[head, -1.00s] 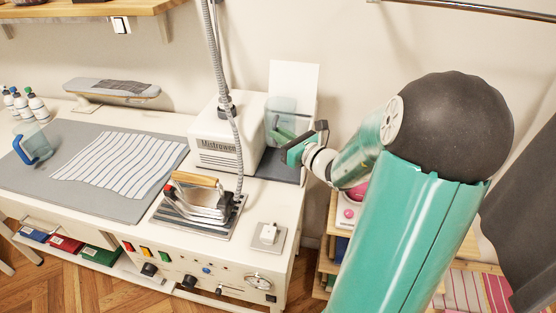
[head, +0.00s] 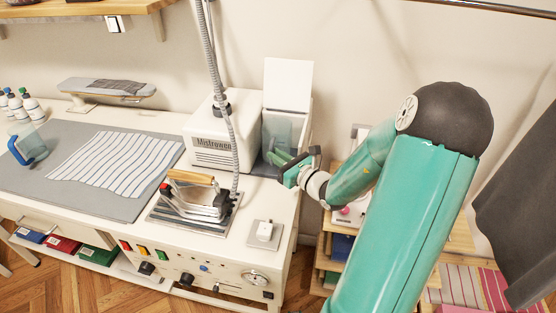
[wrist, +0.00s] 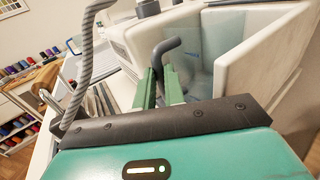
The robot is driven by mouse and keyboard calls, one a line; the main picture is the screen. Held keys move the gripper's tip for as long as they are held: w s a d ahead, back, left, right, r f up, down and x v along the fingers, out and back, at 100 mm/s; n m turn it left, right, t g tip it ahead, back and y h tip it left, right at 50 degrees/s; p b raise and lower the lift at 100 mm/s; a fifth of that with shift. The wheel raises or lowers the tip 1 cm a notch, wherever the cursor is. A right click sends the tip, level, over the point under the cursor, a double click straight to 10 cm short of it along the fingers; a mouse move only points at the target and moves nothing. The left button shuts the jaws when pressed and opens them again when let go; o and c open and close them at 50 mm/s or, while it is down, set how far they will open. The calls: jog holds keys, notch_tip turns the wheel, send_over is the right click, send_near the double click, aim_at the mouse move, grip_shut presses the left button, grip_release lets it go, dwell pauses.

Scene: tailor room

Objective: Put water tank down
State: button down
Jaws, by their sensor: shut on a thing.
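The water tank (head: 284,131) is a see-through bluish container beside the white boiler box (head: 224,138), in front of an upright white panel. In the wrist view the tank (wrist: 199,70) shows between white walls, with its dark bent handle (wrist: 166,52) towards me. My gripper (head: 278,158) is at the tank's near side. In the wrist view its green fingers (wrist: 162,85) are shut on the handle. The tank's underside is hidden by my gripper, so I cannot tell whether it touches the surface below.
The iron (head: 194,199) stands on its rest left of my gripper, with a grey hose (head: 213,65) rising beside it. A jug with a blue handle (head: 34,148) stands far left. Wooden shelving (head: 322,262) stands to the right.

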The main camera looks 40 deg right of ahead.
jog(key=shift+f, duration=0.65)
jog(key=shift+f, duration=0.15)
jog(key=c, duration=1.5)
grip_release()
jog(key=s, duration=0.4)
jog(key=s+d, duration=0.1)
jog(key=s, duration=0.4)
jog(key=s+d, duration=0.1)
jog(key=s, duration=0.3)
jog(key=shift+s+d+f, duration=0.1)
jog(key=shift+s+f, duration=0.05)
jog(key=shift+s, duration=0.15)
